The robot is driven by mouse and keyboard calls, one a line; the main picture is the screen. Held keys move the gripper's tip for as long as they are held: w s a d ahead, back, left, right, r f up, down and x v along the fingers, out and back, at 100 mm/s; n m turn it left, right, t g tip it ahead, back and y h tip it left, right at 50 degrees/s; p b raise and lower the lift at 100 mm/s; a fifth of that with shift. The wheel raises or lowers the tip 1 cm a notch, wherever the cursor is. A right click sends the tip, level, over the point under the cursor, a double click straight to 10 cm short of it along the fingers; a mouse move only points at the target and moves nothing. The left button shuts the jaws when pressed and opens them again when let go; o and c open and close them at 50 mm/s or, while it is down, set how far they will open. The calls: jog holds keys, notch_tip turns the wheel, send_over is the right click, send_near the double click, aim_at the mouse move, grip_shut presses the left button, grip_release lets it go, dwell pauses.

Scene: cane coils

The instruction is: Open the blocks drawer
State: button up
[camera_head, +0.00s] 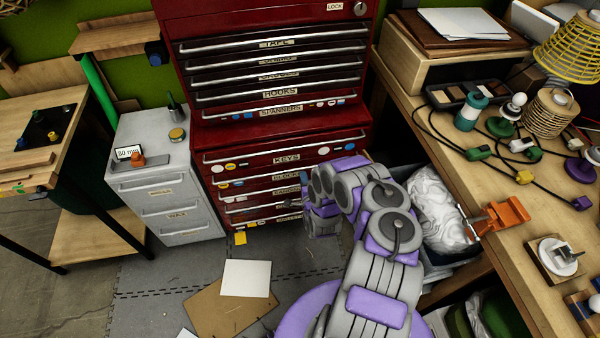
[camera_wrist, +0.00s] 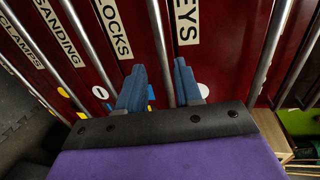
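The blocks drawer (camera_head: 262,181) is a dark red front low in the tool cabinet, just under the keys drawer. It looks flush and closed. In the wrist view its label (camera_wrist: 113,28) stands left of its silver bar handle (camera_wrist: 160,50). My gripper (camera_wrist: 158,66) is open, with one blue finger on each side of this handle. There is a visible gap between the fingers, and I cannot tell whether either touches the bar. In the head view my arm hides part of the lower drawers, and the fingertips are not clear.
The keys drawer (camera_wrist: 187,25) is directly above, and the sanding drawer (camera_wrist: 55,35) directly below. A grey cabinet (camera_head: 150,190) stands to the left, and a wooden workbench (camera_head: 520,240) to the right. Cardboard (camera_head: 228,310) and white paper (camera_head: 246,278) lie on the floor in front.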

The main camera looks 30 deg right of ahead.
aim_at(299, 169)
jog(key=x, duration=0.2)
jog(key=b+x, duration=0.1)
jog(key=x, duration=0.1)
jog(key=b+x, duration=0.1)
jog(key=x, duration=0.2)
jog(key=shift+w+a+r, duration=0.1)
jog(key=shift+a, duration=0.15)
jog(key=shift+d, duration=0.2)
jog(key=shift+a, duration=0.1)
jog(key=shift+c, duration=0.3)
jog(key=shift+a, duration=0.1)
jog(key=c, duration=0.3)
grip_shut()
